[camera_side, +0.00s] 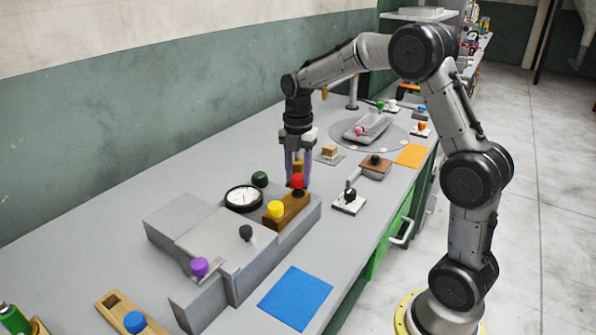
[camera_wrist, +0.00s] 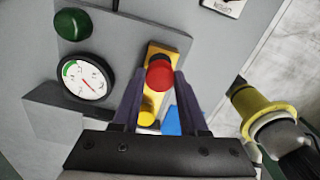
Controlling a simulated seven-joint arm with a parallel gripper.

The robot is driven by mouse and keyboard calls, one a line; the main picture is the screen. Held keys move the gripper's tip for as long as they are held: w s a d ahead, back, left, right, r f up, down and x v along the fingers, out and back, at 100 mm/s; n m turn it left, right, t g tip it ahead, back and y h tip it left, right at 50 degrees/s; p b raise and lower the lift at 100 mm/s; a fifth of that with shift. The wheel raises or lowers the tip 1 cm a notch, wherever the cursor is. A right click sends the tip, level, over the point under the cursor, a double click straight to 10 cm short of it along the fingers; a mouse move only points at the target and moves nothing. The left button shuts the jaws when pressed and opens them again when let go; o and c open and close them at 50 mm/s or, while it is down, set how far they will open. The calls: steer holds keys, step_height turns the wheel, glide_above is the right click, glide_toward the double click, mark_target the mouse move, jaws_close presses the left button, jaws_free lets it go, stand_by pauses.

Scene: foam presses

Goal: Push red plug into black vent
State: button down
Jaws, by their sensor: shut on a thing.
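The red plug (camera_side: 297,181) has a round red head and stands upright over the far end of a wooden block on the grey machine. My gripper (camera_side: 298,184) points straight down with its purple fingers on either side of the red head, shut on it. In the wrist view the red plug (camera_wrist: 160,74) sits between the two fingertips of my gripper (camera_wrist: 161,78). A small dark part shows just under the red head in the side view; I cannot tell whether it is the black vent or the plug's lower part. The plug's underside is hidden.
A yellow knob (camera_side: 275,209) stands on the same wooden block (camera_side: 290,218), close to the plug. A round gauge (camera_side: 243,198), a green knob (camera_side: 260,179), a black knob (camera_side: 246,232) and a purple knob (camera_side: 199,267) are nearby. A blue mat (camera_side: 296,297) lies clear in front.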

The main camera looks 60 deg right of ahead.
mark_target(298, 177)
steer(key=shift+f, duration=1.25)
steer(key=shift+c, duration=1.8)
jaws_free()
step_height(298, 177, up, 14)
steer(key=shift+a+f, duration=0.1)
